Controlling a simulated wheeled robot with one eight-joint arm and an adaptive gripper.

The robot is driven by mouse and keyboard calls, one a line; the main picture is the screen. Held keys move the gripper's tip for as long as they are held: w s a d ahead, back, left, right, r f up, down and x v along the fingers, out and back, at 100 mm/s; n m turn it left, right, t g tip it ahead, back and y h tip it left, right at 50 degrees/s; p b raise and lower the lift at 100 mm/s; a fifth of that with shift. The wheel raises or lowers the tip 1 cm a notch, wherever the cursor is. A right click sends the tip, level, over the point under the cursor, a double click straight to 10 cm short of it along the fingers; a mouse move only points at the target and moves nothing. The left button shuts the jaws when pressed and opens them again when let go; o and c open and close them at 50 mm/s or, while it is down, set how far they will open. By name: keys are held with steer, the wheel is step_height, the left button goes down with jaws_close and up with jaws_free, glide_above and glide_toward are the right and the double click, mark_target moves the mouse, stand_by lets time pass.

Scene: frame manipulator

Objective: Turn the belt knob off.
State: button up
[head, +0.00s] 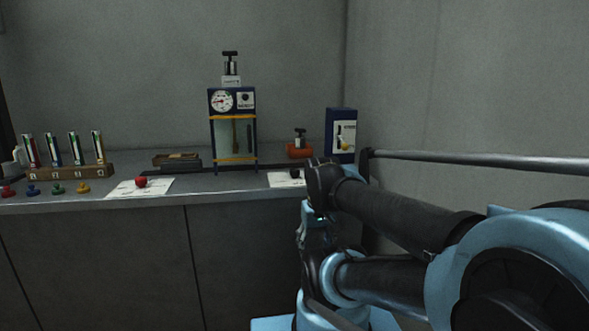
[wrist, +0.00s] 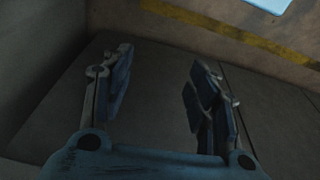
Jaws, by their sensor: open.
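No readable label marks the belt knob, so I cannot tell which control it is. In the head view a red round knob (head: 141,182) sits on a white card at the bench front, and a small dark knob (head: 295,174) sits on another white card further right. A blue-framed machine (head: 212,128) with a gauge and a small dial (head: 245,98) stands between them at the back. My gripper (wrist: 160,85) is open and empty in the wrist view, with the floor and wall beyond it. It is well away from the knobs, and my arm covers the bench's right end.
The grey bench (head: 80,205) runs along the back wall. A wooden rack (head: 70,171) with several tubes and coloured knobs stand at its left. A blue box (head: 341,117) with a yellow-tipped switch and an orange block (head: 299,152) stand at its right. A yellow floor stripe (wrist: 230,30) shows in the wrist view.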

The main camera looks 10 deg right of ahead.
steer(key=w+r+n+g, duration=0.1)
steer(key=w+r+n, duration=0.3)
steer(key=w+r, duration=1.25)
step_height(320, 180, up, 12)
steer(key=n+g, duration=0.1)
steer(key=n, duration=0.3)
glide_above(294, 169)
step_height(294, 169, down, 16)
steer(key=shift+d+r, duration=0.1)
